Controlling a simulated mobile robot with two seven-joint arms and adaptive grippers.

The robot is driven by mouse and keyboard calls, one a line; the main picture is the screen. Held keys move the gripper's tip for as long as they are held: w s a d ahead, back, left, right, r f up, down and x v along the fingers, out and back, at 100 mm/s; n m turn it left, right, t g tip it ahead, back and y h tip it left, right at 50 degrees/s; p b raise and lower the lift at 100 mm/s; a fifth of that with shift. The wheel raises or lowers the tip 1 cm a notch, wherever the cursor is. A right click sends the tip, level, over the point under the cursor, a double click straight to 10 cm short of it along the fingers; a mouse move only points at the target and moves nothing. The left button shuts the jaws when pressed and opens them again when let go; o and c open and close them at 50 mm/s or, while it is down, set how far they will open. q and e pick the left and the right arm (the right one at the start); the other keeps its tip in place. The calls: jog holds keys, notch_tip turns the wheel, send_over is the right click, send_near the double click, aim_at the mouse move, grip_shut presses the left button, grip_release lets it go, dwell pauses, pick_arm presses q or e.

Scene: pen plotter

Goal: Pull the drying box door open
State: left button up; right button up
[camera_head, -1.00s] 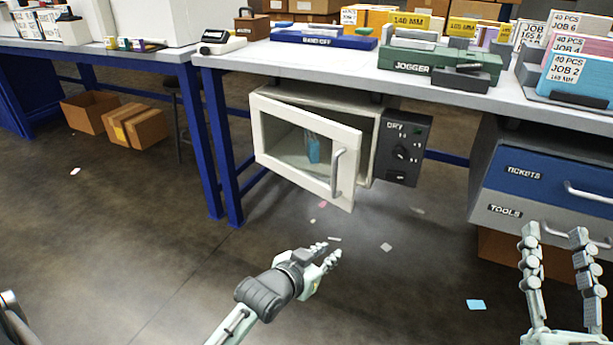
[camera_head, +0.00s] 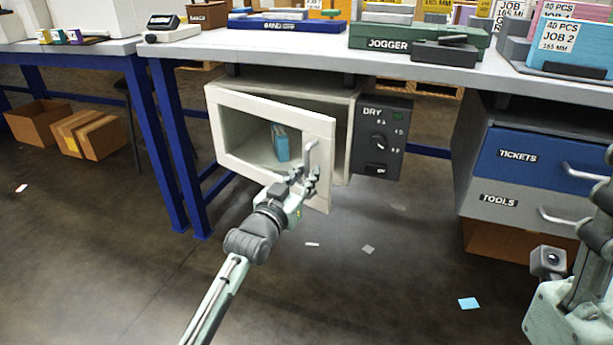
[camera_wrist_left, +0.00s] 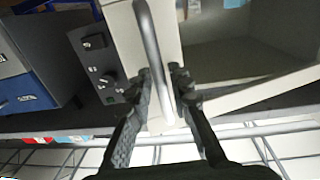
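The drying box (camera_head: 285,88) hangs under the workbench. Its white-framed door (camera_head: 320,135) stands ajar, its free right edge swung out toward me. The metal door handle (camera_head: 312,152) is upright near that edge. My left gripper (camera_head: 305,183) is at the handle's lower part. In the left wrist view the handle (camera_wrist_left: 152,40) passes between my left fingers (camera_wrist_left: 162,75), which stand apart on both sides of it; firm contact does not show. My right gripper (camera_head: 606,190) is at the right edge, partly cut off, and its fingers are unclear.
A dark control panel (camera_head: 382,138) marked DRY adjoins the box on the right. A drawer unit (camera_head: 535,160) stands farther right. A blue table leg (camera_head: 180,150) is left of the box. The floor in front is mostly clear, with a few paper scraps.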

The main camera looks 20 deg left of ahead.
pick_arm(q)
jog(key=shift+w, duration=0.3)
grip_shut()
jog(key=shift+s, duration=0.1)
